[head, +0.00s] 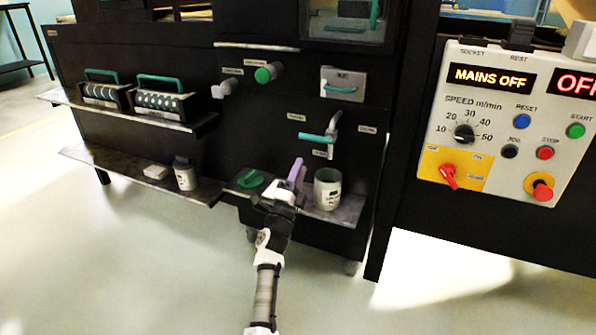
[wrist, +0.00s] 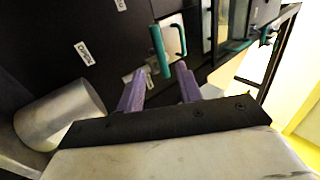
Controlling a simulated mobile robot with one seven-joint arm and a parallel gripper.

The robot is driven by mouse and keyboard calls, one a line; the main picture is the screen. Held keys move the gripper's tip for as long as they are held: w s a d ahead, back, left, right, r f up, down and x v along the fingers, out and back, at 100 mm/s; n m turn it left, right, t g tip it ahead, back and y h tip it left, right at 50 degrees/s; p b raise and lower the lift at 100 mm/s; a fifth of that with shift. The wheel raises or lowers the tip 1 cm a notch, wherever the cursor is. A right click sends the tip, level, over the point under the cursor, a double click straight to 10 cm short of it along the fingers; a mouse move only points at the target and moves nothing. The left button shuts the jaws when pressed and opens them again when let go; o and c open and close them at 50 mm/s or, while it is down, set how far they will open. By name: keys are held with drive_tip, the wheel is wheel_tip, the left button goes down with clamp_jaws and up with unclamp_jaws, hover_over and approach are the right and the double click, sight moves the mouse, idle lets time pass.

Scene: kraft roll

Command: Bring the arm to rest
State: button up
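My gripper (head: 296,172) is at the end of my outstretched arm, in front of the dark machine. It is just above the right low shelf (head: 352,209), to the left of a pale can (head: 327,190). In the wrist view its two purple fingers (wrist: 161,72) stand apart with nothing seen between them. A teal-handled fitting (wrist: 160,50) shows beyond the fingertips, on the machine front. The pale can (wrist: 62,112) is at the left of the wrist view, apart from the fingers.
A green lid-like piece (head: 250,179) lies on the low shelf left of my gripper. A teal lever (head: 318,137) sticks out above. Another can (head: 185,176) and a white block (head: 155,171) stand farther left. The control panel (head: 510,120) reads MAINS OFF. Open floor lies in front.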

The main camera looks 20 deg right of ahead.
drive_tip(key=shift+s+a+f, duration=0.15)
drive_tip(key=shift+s, duration=0.05)
